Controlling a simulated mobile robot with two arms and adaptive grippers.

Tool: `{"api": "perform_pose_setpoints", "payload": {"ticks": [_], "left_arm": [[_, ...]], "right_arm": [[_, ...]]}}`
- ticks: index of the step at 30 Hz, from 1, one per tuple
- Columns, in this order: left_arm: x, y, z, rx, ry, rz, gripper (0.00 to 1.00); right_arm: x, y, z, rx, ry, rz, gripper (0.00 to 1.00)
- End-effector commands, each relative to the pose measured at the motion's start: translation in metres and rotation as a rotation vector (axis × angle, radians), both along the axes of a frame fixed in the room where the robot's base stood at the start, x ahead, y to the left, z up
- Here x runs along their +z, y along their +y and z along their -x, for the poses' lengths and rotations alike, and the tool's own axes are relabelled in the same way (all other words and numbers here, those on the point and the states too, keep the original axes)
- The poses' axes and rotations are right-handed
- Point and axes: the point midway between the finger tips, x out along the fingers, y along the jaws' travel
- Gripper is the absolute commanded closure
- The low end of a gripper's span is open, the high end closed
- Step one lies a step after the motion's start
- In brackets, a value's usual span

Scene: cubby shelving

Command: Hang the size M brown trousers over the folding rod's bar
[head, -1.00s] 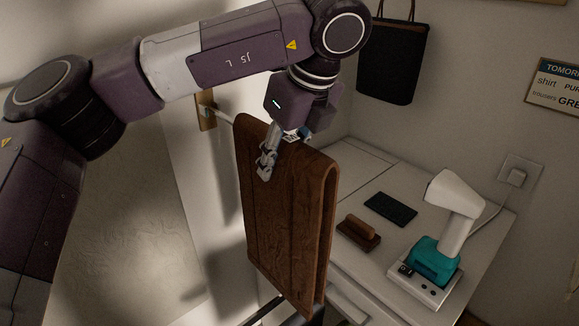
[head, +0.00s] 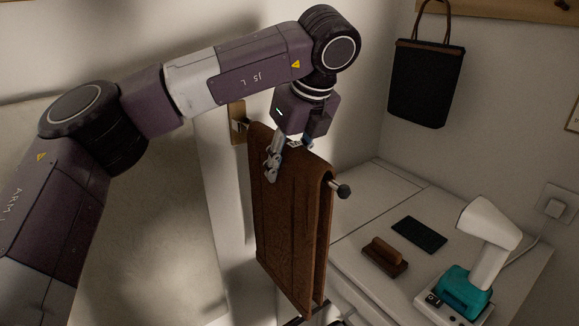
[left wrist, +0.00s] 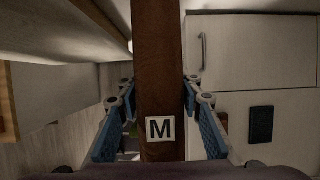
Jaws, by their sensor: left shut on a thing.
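The brown trousers (head: 290,225) hang folded over the folding rod's bar, with a panel down each side. The bar's dark end knob (head: 344,191) sticks out past the fold on the right. The rod's wall mount (head: 238,122) shows at the left; the bar between is hidden by the cloth. My left gripper (head: 284,163) is shut on the trousers near the top fold, pointing down, one finger on the near face. In the left wrist view the trousers (left wrist: 158,60) run between the fingers, with a white "M" label (left wrist: 160,129). My right gripper is not in view.
A white cabinet top (head: 375,215) to the right holds a brown brush (head: 385,256), a dark flat pad (head: 419,234) and a white and teal device (head: 480,255). A black bag (head: 426,85) hangs on the wall behind. The wall is close behind the rod.

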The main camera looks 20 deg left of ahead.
Motion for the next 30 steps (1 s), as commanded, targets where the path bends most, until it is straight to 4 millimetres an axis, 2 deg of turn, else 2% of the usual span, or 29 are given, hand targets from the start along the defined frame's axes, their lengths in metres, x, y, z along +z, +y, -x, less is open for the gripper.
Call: {"api": "perform_pose_setpoints", "payload": {"ticks": [3,13,14,19,30], "left_arm": [[-0.0039,-0.0003,0.0,-0.001,-0.002,0.0,1.0],[-0.0036,-0.0005,0.0001,0.0,-0.002,0.001,1.0],[-0.0036,-0.0005,0.0001,0.0,-0.002,0.001,0.66],[-0.004,-0.0004,0.0002,0.0,-0.001,0.0,0.47],[-0.0007,-0.0023,0.0014,-0.001,0.0,0.0,0.46]], "right_arm": [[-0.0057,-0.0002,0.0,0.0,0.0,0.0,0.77],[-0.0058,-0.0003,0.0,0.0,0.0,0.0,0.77],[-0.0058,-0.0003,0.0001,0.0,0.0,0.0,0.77],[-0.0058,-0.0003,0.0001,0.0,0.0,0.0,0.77],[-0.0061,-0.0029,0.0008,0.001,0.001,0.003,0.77]]}}
